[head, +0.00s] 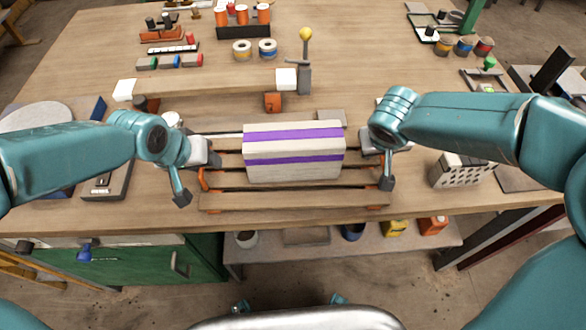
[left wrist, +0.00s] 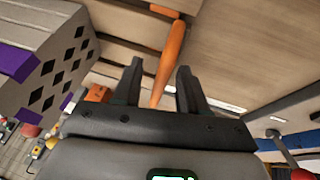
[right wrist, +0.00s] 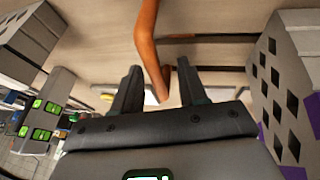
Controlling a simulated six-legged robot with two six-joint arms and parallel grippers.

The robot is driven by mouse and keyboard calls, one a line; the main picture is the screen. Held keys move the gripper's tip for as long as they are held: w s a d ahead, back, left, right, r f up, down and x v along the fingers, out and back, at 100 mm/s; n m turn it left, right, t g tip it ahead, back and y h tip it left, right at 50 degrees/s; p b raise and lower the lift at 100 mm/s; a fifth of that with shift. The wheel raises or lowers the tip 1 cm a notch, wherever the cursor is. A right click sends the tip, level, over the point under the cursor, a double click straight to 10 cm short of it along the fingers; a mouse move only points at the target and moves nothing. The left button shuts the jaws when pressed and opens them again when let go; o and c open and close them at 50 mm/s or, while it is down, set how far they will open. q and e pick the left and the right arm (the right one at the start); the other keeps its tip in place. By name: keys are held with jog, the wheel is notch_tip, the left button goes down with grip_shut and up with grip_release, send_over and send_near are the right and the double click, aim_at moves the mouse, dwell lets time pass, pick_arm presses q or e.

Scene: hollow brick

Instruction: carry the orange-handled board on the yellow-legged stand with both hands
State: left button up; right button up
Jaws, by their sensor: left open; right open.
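The slatted wooden board (head: 290,201) lies on the workbench and carries a pale hollow brick (head: 295,172) with purple stripes. My left gripper (head: 199,180) is open at the board's left end. In the left wrist view the left orange handle (left wrist: 171,55) runs between its open fingers (left wrist: 160,85). My right gripper (head: 381,167) is open at the right end. In the right wrist view the right orange handle (right wrist: 148,45) reaches between its open fingers (right wrist: 163,90). Neither gripper grips. I cannot identify the yellow-legged stand; a yellow bar (head: 18,268) shows at the lower left.
A perforated white block (head: 458,171) stands right of the board. A green cabinet (head: 130,262) and a low shelf (head: 340,262) lie below the front edge.

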pick_arm(q)
grip_shut()
pick_arm(e)
grip_shut()
pick_arm(q)
jog(key=shift+r, duration=0.15)
pick_arm(e)
jog(key=shift+r, duration=0.15)
